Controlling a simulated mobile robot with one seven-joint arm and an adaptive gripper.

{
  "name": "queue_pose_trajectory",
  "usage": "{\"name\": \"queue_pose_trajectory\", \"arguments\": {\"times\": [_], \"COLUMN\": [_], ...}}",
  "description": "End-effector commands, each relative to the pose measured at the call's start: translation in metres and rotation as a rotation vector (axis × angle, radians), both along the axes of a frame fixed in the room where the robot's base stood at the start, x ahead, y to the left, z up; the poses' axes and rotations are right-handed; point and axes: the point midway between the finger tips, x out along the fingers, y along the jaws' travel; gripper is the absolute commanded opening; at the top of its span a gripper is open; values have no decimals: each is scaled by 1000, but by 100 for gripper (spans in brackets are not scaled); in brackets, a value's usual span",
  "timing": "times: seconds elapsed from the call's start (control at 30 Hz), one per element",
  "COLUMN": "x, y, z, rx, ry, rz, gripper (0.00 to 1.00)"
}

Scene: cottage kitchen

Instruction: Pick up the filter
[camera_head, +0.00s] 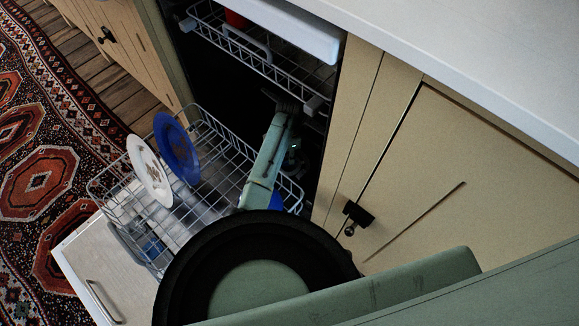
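I cannot make out a filter in this view; the dishwasher's dark inside and my arm hide much of the area. My arm reaches over the pulled-out lower rack (112,187) into the dark opening. My gripper (294,160) seems to be at the arm's far end, in shadow near a small green light. Its fingers cannot be made out, nor whether it holds anything.
The dishwasher door (78,262) is folded down. A blue plate (176,148) and a white plate (149,171) stand in the lower rack. A red item (235,18) is in the upper rack (262,62). Cabinets (425,185) and a white counter (480,60) border the right.

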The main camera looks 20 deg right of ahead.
Motion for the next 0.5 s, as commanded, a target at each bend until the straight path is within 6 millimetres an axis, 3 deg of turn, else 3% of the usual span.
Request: {"name": "queue_pose_trajectory", "arguments": {"times": [0.2,0.5], "x": [3,4], "y": [5,4], "z": [-34,-42], "rx": [1,-1], "ry": [0,-2], "rz": [1,2], "gripper": [31,31]}}
